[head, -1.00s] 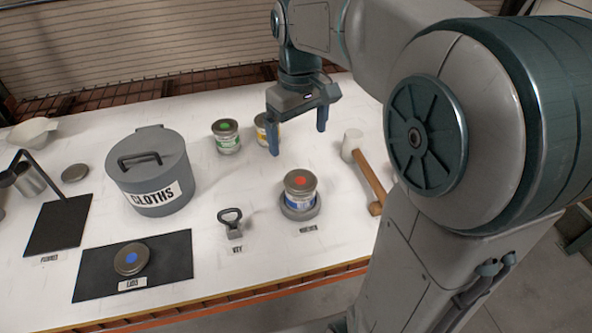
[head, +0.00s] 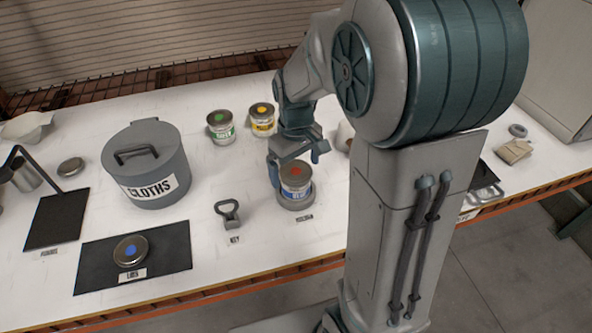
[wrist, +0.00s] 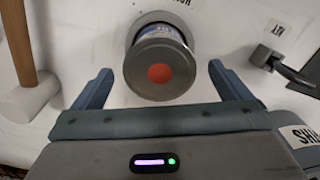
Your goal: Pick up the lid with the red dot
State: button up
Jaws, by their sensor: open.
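The lid with the red dot (head: 296,171) is a grey disc on top of a tin with a blue label (head: 295,188). The tin stands on a round grey holder (head: 297,203) near the table's front. In the wrist view the red-dot lid (wrist: 159,70) is centred just ahead of the space between the fingertips. My gripper (wrist: 157,77) is open, with one finger on each side of the lid and neither seen touching it. In the head view my gripper (head: 296,160) is at the tin, and its far side is partly hidden.
A key tool (head: 229,213) lies to the left of the tin. A blue-dot lid (head: 131,251) rests on a black mat (head: 175,249). A grey cloths bin (head: 150,175), a green-labelled tin (head: 221,127) and a yellow-labelled tin (head: 262,119) stand behind. A mallet (wrist: 22,80) lies at the wrist view's left.

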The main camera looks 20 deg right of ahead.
jog(key=c, duration=1.1)
jog(key=shift+o, duration=0.2)
